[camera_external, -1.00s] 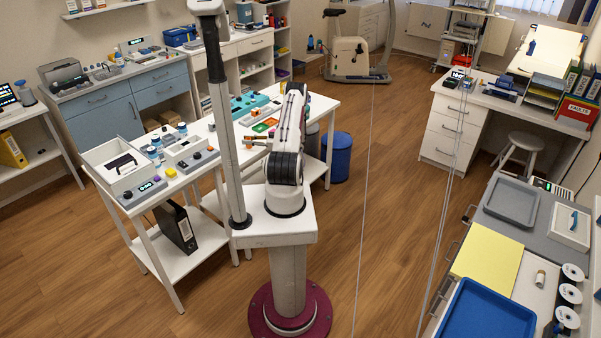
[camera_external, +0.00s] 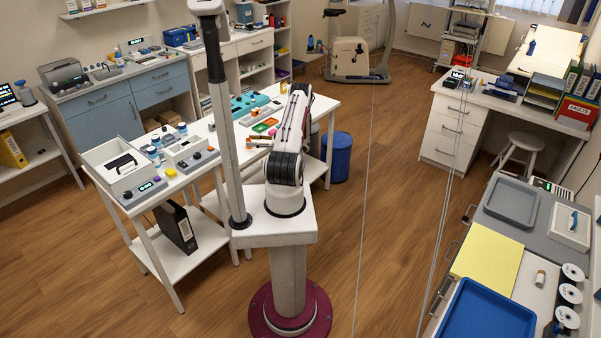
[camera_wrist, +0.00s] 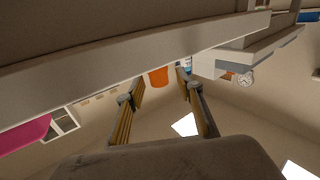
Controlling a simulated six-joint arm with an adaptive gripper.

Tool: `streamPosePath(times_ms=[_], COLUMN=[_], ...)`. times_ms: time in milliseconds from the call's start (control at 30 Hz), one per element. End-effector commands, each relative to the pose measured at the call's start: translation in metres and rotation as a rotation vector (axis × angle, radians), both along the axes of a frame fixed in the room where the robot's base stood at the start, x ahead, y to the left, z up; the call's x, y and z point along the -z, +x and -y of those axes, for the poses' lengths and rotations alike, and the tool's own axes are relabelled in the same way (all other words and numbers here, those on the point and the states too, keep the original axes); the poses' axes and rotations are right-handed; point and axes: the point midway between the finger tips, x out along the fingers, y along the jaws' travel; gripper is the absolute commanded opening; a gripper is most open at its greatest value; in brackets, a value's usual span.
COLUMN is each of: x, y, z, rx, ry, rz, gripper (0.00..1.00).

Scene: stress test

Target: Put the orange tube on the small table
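In the wrist view my gripper (camera_wrist: 161,88) is open, with its two fingers apart. An orange object (camera_wrist: 158,76) shows between and beyond the fingertips, with gaps on both sides; it may be the orange tube, but I cannot tell. A small orange item (camera_external: 258,142) lies on the white table (camera_external: 325,101) beside my arm in the external view. My gripper is hidden behind my arm there. I cannot tell which table is the small one.
The white table at left (camera_external: 117,203) holds a tray box and several instruments. A blue bin (camera_external: 337,157) stands by the table's right end. At lower right, a bench carries a grey tray (camera_external: 510,202) and a blue tray (camera_external: 487,313). The middle floor is clear.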

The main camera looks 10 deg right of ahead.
Motion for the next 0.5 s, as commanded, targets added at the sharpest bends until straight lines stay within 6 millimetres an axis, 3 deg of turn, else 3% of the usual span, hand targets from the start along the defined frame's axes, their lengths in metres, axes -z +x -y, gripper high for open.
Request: streamPosePath(times_ms=[300, 500], x=[-0.003, -0.004], y=[-0.014, -0.017], z=[0.035, 0.047], rx=[0.001, -0.001], ry=[0.0, 0.0], rz=[0.001, 0.0], gripper=[0.36, 0.36])
